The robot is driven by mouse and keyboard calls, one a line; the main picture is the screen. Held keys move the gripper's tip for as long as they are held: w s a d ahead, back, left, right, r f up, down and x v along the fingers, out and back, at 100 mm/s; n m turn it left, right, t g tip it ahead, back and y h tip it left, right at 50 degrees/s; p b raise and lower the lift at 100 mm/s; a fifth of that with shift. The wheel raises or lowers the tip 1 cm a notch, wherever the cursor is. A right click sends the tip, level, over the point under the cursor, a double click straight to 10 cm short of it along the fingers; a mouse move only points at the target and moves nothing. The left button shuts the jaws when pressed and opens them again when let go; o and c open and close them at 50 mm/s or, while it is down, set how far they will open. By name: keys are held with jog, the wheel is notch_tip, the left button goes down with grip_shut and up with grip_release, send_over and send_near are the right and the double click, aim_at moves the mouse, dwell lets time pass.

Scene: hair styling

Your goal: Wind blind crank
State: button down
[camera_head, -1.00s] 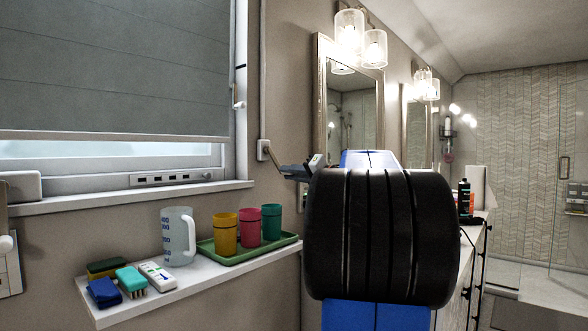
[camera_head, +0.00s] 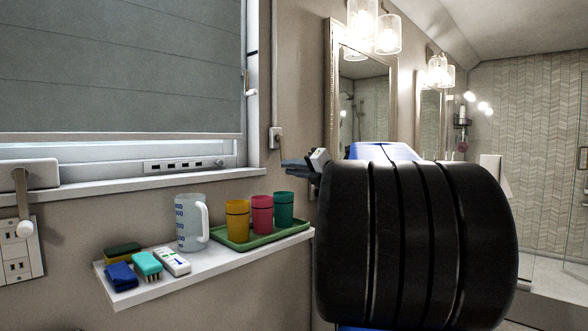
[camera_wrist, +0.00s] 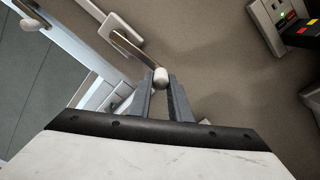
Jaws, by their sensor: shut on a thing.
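The blind crank (camera_head: 276,134) is a small white wall box right of the window; in the wrist view its metal arm (camera_wrist: 136,51) runs from the box to a pale round knob (camera_wrist: 160,78). My gripper (camera_wrist: 162,88) is shut on this knob, which sits between the fingertips. In the head view my gripper (camera_head: 287,164) is just below the box, its far side hidden by my arm. The grey blind (camera_head: 115,65) hangs over most of the window, leaving a bright strip at the bottom.
Below the sill, a white shelf (camera_head: 140,297) carries a jug (camera_head: 188,230), a green tray (camera_head: 228,243) with cups, a remote (camera_head: 172,262) and sponges. A mirror (camera_head: 362,100) is right.

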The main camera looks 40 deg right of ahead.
jog(key=shift+a+r, duration=0.25)
jog(key=shift+r, duration=0.25)
jog(key=c, duration=1.6)
grip_release()
jog(key=shift+a, duration=0.1)
jog(key=shift+c, duration=0.2)
jog(key=shift+f, duration=0.2)
jog(key=s+d, duration=0.1)
jog(key=s, duration=1.6)
jog(key=shift+s+d, duration=0.2)
jog(key=shift+d, duration=0.15)
jog(key=shift+f, duration=0.1)
